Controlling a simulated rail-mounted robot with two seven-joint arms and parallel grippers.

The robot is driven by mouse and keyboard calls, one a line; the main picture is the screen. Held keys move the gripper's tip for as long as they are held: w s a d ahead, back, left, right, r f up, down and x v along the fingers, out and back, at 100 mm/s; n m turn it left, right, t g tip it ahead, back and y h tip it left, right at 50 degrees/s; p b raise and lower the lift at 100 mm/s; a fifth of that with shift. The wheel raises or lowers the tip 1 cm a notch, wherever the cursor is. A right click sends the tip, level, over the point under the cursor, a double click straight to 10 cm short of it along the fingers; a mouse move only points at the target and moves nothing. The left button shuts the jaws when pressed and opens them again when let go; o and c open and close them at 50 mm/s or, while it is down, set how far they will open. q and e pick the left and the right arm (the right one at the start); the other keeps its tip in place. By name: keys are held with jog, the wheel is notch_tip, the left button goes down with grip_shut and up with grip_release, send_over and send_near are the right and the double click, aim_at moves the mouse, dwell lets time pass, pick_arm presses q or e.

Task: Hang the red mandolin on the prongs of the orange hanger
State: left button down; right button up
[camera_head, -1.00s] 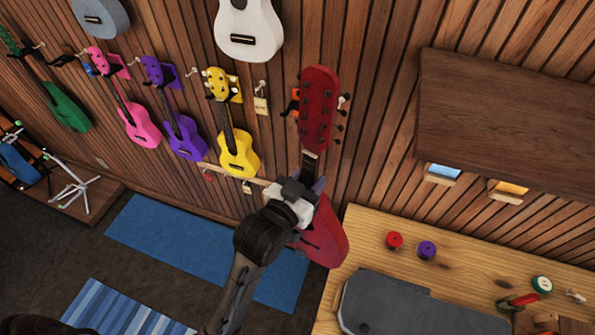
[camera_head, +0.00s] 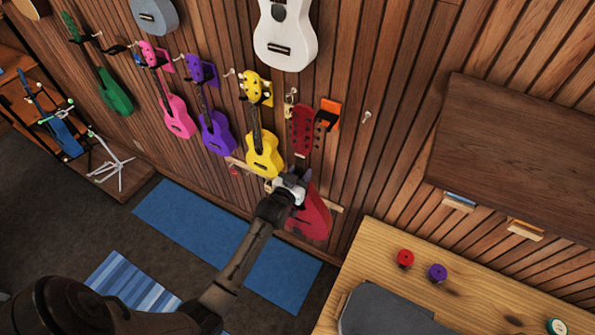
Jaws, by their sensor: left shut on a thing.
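The red mandolin (camera_head: 312,217) is upright in front of the wall, its dark red headstock (camera_head: 305,130) at the top. My left gripper (camera_head: 292,184) is shut on it around the neck, just above the body, and hides part of the neck. The orange hanger (camera_head: 331,107) is on the wall, with dark prongs just right of the headstock's upper part. The headstock appears beside and slightly below the hanger; I cannot tell the gap in depth. My right gripper is not in view.
A yellow ukulele (camera_head: 263,154) hangs just left of the mandolin, with purple (camera_head: 216,134) and pink (camera_head: 178,118) ones further left. A white ukulele (camera_head: 286,38) hangs above. A wooden bench (camera_head: 390,240) stands at lower right, and a brown shelf (camera_head: 520,150) is above it.

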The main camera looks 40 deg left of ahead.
pick_arm(q)
jog(key=shift+w+a+f, duration=0.1)
jog(key=shift+a+f, duration=0.2)
jog(key=shift+a, duration=0.4)
jog(key=shift+b+x, duration=0.45)
jog(key=shift+x, duration=0.75)
jog(key=shift+w+a+f, duration=0.1)
jog(key=shift+w, duration=0.15)
jog(key=b+x, duration=0.6)
jog(key=x, duration=0.1)
jog(key=shift+w, duration=0.15)
jog(key=shift+w+a+b, duration=0.2)
jog(key=shift+w+b, duration=0.1)
jog(key=shift+w, duration=0.25)
